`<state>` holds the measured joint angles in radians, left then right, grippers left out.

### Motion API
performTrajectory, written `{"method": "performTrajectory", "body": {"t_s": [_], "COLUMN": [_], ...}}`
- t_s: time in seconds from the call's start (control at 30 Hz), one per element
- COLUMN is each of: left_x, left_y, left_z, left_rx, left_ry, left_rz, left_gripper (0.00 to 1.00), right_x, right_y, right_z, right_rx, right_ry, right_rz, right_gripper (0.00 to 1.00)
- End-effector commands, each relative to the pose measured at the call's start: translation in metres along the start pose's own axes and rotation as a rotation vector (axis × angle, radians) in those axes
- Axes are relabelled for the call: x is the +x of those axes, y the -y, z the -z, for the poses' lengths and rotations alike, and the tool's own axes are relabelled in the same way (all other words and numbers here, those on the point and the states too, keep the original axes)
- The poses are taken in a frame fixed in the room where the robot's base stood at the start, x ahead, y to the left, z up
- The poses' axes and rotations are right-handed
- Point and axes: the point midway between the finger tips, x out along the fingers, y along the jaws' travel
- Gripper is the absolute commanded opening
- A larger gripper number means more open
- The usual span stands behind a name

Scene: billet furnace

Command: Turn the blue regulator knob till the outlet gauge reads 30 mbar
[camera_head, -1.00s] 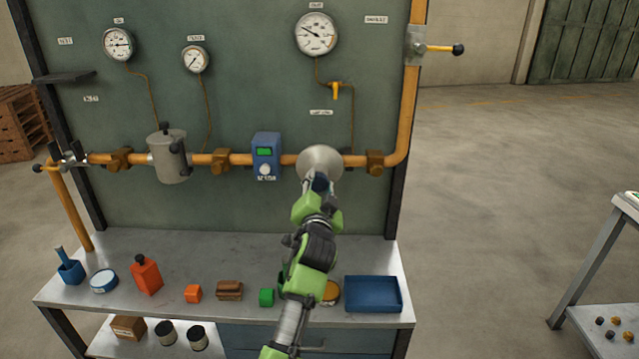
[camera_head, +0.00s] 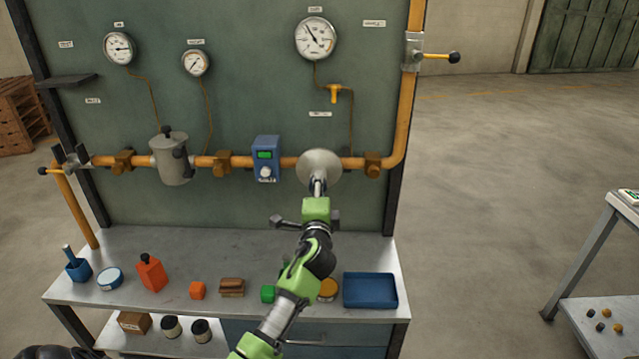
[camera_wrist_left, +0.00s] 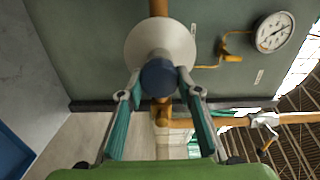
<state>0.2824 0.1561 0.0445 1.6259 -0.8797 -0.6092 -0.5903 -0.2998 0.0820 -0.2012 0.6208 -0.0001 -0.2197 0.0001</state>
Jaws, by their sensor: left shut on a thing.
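The regulator is a pale grey disc body (camera_head: 320,166) on the orange pipe; it also shows in the left wrist view (camera_wrist_left: 158,42). Its dark blue knob (camera_wrist_left: 159,77) sits between the fingers of my left gripper (camera_wrist_left: 159,88), which is shut on it. In the head view my left gripper (camera_head: 318,186) reaches the regulator from below and mostly hides the knob. The outlet gauge (camera_head: 316,38) is the large dial at the upper right of the panel. Its needle points up and left; the numbers are too small to read. My right gripper is not in view.
Two smaller gauges (camera_head: 119,48) (camera_head: 195,63) hang left. The bench (camera_head: 240,245) below holds several small items and a blue tray (camera_head: 370,290).

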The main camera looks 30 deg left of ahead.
Motion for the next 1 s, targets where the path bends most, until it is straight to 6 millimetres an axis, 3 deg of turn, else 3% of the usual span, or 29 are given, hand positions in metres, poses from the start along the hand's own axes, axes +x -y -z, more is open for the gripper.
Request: {"method": "performTrajectory", "body": {"t_s": [0.03,0.4,0.93,0.97,1.0], "left_x": [0.0022,0.0027,0.003,0.0029,0.0028], "left_y": [0.0083,0.0087,0.0099,0.0099,0.0096], "left_z": [-0.0035,-0.0041,-0.0044,-0.0043,-0.004], "left_rx": [0.033,0.176,0.194,0.194,0.194], "left_ry": [0.005,0.008,0.009,0.009,0.008], "left_rz": [0.011,0.013,0.016,0.017,0.016], "left_gripper": [0.11,0.11,0.11,0.4,0.49], "right_x": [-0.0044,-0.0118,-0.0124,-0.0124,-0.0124], "right_y": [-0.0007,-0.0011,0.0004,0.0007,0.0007], "right_z": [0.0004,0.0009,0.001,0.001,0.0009], "right_rx": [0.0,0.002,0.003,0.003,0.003], "right_ry": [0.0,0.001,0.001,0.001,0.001], "right_rz": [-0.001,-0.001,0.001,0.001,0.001], "right_gripper": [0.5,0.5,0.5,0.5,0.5]}}
